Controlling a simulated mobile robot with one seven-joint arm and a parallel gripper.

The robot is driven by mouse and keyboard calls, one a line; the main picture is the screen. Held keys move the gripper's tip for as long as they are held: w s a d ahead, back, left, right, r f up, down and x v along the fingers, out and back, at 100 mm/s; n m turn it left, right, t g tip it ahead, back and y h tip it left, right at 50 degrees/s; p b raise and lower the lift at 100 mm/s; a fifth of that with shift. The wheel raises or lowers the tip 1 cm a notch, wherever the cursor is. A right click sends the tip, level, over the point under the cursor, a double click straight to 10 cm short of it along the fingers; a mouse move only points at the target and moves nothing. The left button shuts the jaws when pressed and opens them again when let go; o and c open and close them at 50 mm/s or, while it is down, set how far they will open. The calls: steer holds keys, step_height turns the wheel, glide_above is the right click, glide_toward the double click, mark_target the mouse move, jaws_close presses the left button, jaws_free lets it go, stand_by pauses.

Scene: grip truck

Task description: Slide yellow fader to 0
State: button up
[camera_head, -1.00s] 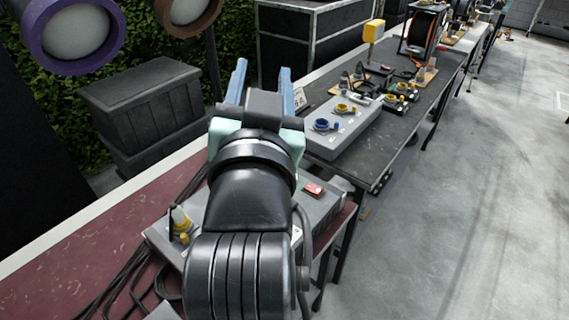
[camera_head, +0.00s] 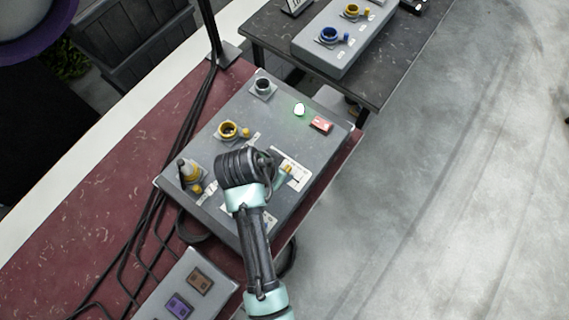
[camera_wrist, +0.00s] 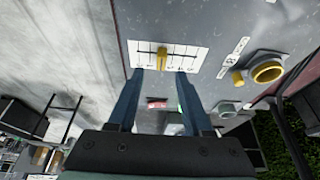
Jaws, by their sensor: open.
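The yellow fader (camera_wrist: 162,58) is a small yellow knob on a white scale plate (camera_wrist: 190,52) in the wrist view. In the head view the yellow fader (camera_head: 287,169) is small and partly covered by my gripper, on the plate at the right side of a grey control box (camera_head: 233,221). My gripper (camera_wrist: 160,73) is open, with one blue finger to each side of the knob in the picture. I cannot tell whether the fingertips touch the plate or reach around the knob. The scale's numbers are too small to read.
Nearby on the box are a yellow socket (camera_head: 228,130), a yellow-and-grey plug (camera_head: 189,171), a lit green button (camera_head: 299,109), a red switch (camera_head: 321,125) and a dark socket (camera_head: 263,87). Black cables (camera_head: 160,215) run along the left. Open floor lies right.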

steer(key=shift+x, duration=3.15)
steer(key=shift+w, duration=0.1)
jaws_close()
